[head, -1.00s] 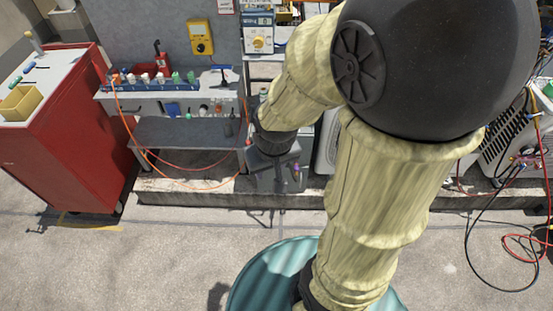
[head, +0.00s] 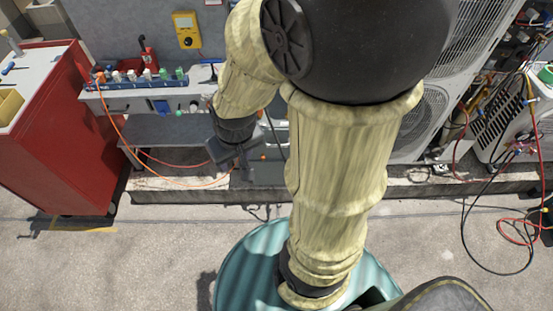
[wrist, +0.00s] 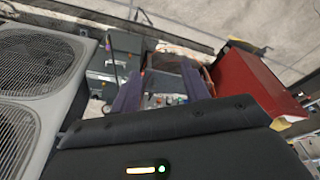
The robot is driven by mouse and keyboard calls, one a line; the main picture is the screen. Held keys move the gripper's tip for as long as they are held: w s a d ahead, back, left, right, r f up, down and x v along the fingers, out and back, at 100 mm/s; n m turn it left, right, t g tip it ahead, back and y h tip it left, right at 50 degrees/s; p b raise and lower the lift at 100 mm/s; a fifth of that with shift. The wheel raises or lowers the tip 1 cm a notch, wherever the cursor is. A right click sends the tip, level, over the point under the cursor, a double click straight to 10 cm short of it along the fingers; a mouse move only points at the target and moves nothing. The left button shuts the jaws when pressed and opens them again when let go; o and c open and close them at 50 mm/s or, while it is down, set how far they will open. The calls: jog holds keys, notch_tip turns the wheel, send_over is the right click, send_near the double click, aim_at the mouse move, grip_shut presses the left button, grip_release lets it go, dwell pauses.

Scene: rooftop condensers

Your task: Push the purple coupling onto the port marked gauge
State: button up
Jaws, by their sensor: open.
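My gripper (head: 234,163) hangs in front of the low grey bench, below the bench top. In the wrist view its two dark fingers stand apart with a gap between them (wrist: 163,84), and nothing is clearly held there. I cannot make out the purple coupling in either view. The port marked gauge cannot be told either; no such label is readable. My arm covers part of the bench and the area behind it in the head view.
A red cabinet (head: 60,130) stands left. A condenser unit (head: 425,125) stands right, with hoses (head: 470,240) on the floor. Open floor lies left of my base.

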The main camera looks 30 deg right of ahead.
jog(key=w+d+f+m+h+b, duration=0.1)
jog(key=w+d+f+b, duration=0.4)
jog(key=f+b, duration=0.5)
jog(key=w+d+f+m+h+b, duration=0.2)
jog(key=w+d+f+b, duration=0.4)
jog(key=f, duration=1.1)
jog(key=w+d+f+m+h+b, duration=0.2)
jog(key=w+d+f+b, duration=0.4)
jog(key=d+f+b, duration=0.6)
jog(key=f+h+b, duration=0.1)
jog(key=b, duration=0.2)
jog(key=shift+w+d+f+g, duration=0.2)
jog(key=shift+f+g, duration=0.1)
jog(key=shift+g, duration=0.1)
jog(key=b+x, duration=0.5)
jog(key=x, duration=1.2)
jog(key=shift+f, duration=0.2)
jog(key=shift+s, duration=0.15)
